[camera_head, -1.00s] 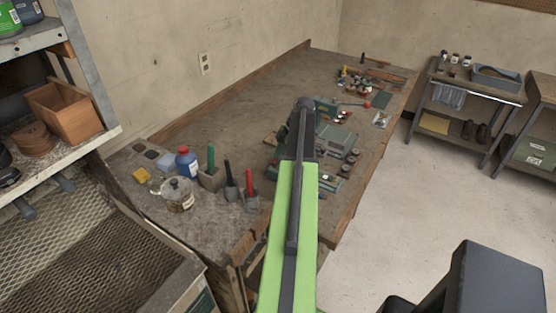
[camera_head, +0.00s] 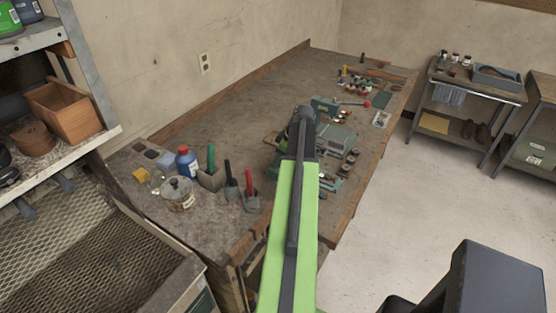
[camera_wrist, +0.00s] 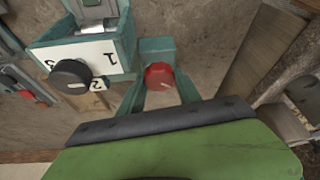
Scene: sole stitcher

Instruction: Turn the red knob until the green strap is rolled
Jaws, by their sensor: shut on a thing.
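The red knob (camera_wrist: 159,75) shows in the middle of the wrist view, round and with a pale mark, in front of a teal block. My gripper (camera_wrist: 160,88) reaches up from the bottom of that view, its two teal-looking fingers on either side of the knob and shut on it. The gripper's broad green body with a dark edge fills the lower part of the view. In the head view, my raised green arm hides the gripper and the knob. I cannot make out the green strap in either view.
A teal box with a black dial (camera_wrist: 70,77) and a white numbered plate stands left of the knob. The workbench (camera_head: 250,105) also holds a blue bottle (camera_head: 187,162), a glass jar (camera_head: 177,194) and several handled tools. A wooden bin (camera_head: 65,108) sits on the left shelf.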

